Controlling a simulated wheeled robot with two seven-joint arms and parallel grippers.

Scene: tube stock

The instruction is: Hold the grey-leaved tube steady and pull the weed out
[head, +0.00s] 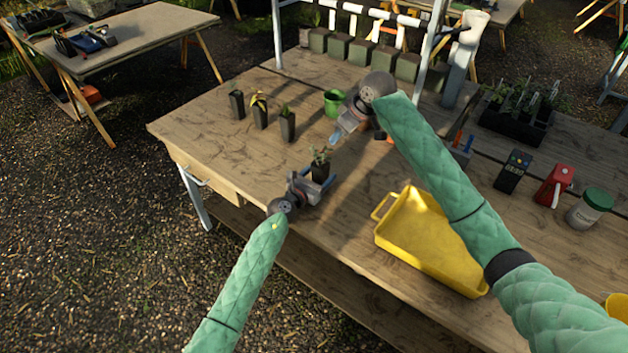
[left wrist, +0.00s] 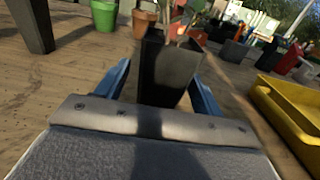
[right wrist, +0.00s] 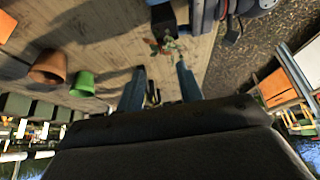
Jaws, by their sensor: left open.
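A black square tube (head: 320,172) with a leafy plant (head: 320,155) stands on the bench. My left gripper (head: 317,184) is open around its lower part; in the left wrist view the tube (left wrist: 168,70) stands between the blue fingers, with gaps showing at the sides. My right gripper (head: 335,138) is above and behind the plant. In the right wrist view its fingers (right wrist: 158,85) are apart and empty, pointing towards the plant (right wrist: 165,45), which has green leaves and some reddish parts. I cannot clearly separate weed from grey-leaved plant.
Several other black tubes stand near, one at the left (head: 237,105), one with yellow on it (head: 260,112), one closer (head: 288,125). A green pot (head: 334,102) is behind. A yellow tray (head: 432,245) lies to the right. Bare bench lies left of the held-in tube.

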